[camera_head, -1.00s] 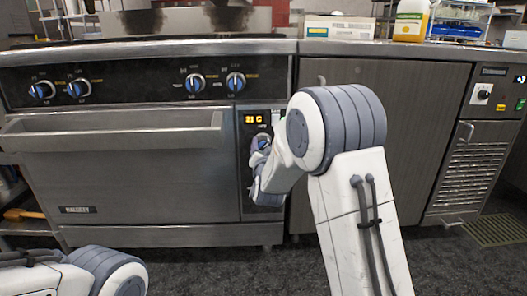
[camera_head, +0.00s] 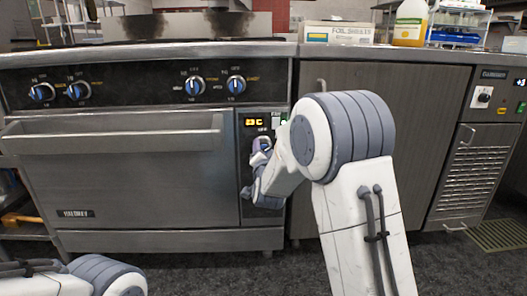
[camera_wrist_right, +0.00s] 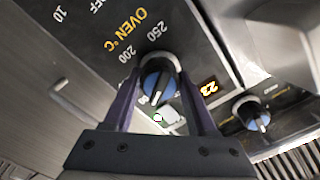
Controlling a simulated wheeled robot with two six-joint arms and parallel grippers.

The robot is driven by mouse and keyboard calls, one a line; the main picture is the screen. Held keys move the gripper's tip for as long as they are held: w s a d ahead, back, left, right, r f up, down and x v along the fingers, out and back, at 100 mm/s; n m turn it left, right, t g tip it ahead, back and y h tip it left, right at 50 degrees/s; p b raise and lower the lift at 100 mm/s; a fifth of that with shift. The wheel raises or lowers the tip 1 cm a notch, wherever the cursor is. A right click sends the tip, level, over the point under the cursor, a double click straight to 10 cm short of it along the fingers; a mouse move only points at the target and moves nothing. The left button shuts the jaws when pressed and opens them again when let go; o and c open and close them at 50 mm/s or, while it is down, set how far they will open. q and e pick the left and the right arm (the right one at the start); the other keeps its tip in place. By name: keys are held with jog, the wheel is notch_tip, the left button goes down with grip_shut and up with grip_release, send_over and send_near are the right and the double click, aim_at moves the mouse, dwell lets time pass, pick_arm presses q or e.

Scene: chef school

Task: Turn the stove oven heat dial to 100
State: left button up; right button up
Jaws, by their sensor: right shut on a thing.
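The oven heat dial is a round blue knob (camera_wrist_right: 157,82) with a white pointer, under the yellow "OVEN °C" label in the right wrist view. Numbers such as 200 and 250 are printed around it. In the head view it is largely hidden by my right gripper (camera_head: 262,152), at the narrow control panel right of the oven door. My right gripper's two dark fingers (camera_wrist_right: 158,90) are shut on the dial, one on each side. My left gripper is out of view.
Several other blue stove knobs (camera_head: 194,85) line the upper panel; one (camera_wrist_right: 251,113) is near my right gripper in the wrist view. The oven door handle (camera_head: 115,134) juts out at left. A grey cabinet (camera_head: 400,130) stands right of the stove. The floor in front is clear.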

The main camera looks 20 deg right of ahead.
jog(key=o, duration=1.4)
jog(key=shift+c, duration=0.2)
jog(key=shift+s, duration=0.1)
jog(key=shift+s+a, duration=0.1)
jog(key=shift+s, duration=0.2)
jog(key=p+v, duration=0.3)
jog(key=v, duration=0.6)
jog(key=shift+s, duration=0.4)
jog(key=shift+a, duration=0.1)
